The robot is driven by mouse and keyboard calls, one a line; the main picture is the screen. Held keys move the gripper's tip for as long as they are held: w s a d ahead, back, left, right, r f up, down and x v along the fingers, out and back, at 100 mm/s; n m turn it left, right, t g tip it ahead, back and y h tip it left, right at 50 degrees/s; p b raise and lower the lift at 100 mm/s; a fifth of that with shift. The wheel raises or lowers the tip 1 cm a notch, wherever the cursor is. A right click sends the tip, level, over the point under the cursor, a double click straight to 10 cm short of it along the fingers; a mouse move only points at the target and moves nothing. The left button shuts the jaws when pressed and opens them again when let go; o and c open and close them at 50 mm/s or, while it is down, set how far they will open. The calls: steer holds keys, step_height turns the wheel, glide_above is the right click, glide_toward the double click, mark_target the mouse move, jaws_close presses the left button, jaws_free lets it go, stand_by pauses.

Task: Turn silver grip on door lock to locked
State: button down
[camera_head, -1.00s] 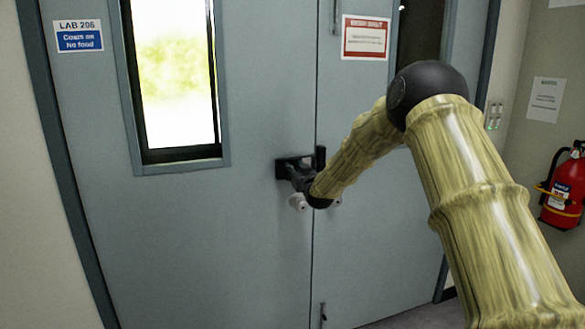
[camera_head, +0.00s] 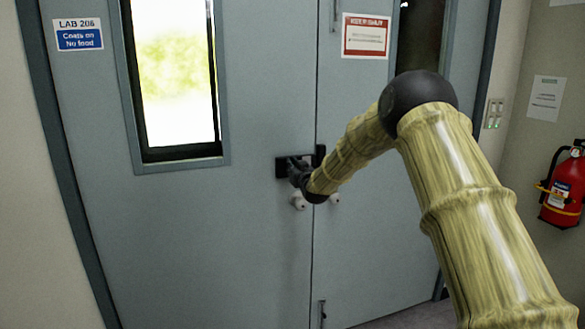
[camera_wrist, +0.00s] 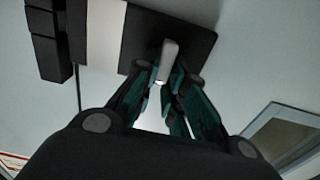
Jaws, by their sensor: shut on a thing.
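The door lock is a black plate (camera_head: 281,168) on the left grey door leaf, beside the seam between the two leaves. It also shows in the wrist view (camera_wrist: 193,30), with a silver grip (camera_wrist: 169,60) standing out from it. My gripper (camera_wrist: 166,84) is shut on the silver grip, its fingers on either side. In the head view my gripper (camera_head: 294,178) is at the lock plate and hides most of the grip. A black catch piece (camera_head: 320,153) sits on the right leaf; in the wrist view it lies at upper left.
Pale round door knobs (camera_head: 299,203) sit just below the lock. The left leaf has a tall window (camera_head: 172,75); a red-bordered sign (camera_head: 365,37) hangs on the right leaf. A fire extinguisher (camera_head: 565,185) is on the right wall.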

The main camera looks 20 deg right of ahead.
steer(key=shift+d+m, duration=0.1)
steer(key=shift+m, duration=0.2)
steer(key=shift+d+f+m+b, duration=0.3)
steer(key=shift+m+b, duration=1.35)
steer(key=shift+m, duration=0.95)
steer(key=shift+d+f+m+b, duration=0.3)
steer(key=shift+m+b, duration=1.35)
steer(key=shift+m, duration=0.95)
steer(key=shift+d+f+m+b, duration=0.2)
steer(key=shift+d+m+b, duration=0.15)
steer(key=shift+m+b, duration=1.8)
steer(key=shift+m+p, duration=0.4)
steer(key=shift+m, duration=0.15)
steer(key=c, duration=1.5)
jaws_free()
steer(key=shift+a, duration=0.1)
